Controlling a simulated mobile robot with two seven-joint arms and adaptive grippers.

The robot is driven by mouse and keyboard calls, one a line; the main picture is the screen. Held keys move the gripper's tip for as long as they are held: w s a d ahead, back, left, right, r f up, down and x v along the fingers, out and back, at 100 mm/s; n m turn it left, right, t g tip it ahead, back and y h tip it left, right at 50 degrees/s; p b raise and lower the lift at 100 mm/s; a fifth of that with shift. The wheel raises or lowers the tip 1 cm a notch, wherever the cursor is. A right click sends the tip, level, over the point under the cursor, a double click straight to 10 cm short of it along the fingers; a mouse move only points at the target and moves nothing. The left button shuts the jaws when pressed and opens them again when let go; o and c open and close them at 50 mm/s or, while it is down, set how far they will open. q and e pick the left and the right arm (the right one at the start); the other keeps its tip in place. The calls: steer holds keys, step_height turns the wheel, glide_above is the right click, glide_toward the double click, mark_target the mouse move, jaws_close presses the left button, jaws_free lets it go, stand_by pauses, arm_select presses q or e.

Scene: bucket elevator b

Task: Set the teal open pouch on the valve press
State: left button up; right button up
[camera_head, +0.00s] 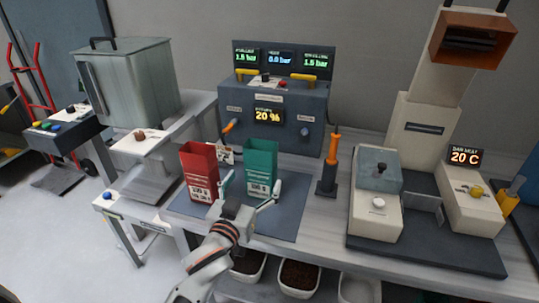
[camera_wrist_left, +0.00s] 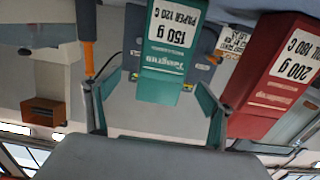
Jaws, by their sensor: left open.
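The teal open pouch (camera_head: 262,162) stands upright on a blue-grey mat, with a white label on its front. My left gripper (camera_head: 250,192) is open in front of it, one finger towards each side of its lower part. In the left wrist view the teal pouch (camera_wrist_left: 168,50) appears upside down between the open fingers (camera_wrist_left: 155,105), with gaps on both sides. I see no grip on it. A dark stand with an orange upright handle (camera_head: 330,165) is right of the mat; it may be the valve press, but I cannot tell for sure. My right gripper is out of view.
A red open pouch (camera_head: 198,170) stands close left of the teal one. A dark gauge machine (camera_head: 275,115) is behind them. A sealing station (camera_head: 375,205) is at the right, a metal hopper (camera_head: 125,80) at the left. Bins (camera_head: 300,275) sit below the bench front.

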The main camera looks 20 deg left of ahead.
mark_target(258, 165)
arm_select(q)
steer(key=shift+w+r, duration=0.4)
steer(key=shift+r, duration=0.25)
steer(key=shift+w+r, duration=0.15)
steer(key=shift+w, duration=0.85)
steer(key=shift+w+r, duration=0.1)
steer(key=shift+w, duration=0.2)
steer(key=w, duration=0.4)
steer(key=shift+w+a+r, duration=0.1)
steer(key=shift+w, duration=0.25)
steer(key=c, duration=0.9)
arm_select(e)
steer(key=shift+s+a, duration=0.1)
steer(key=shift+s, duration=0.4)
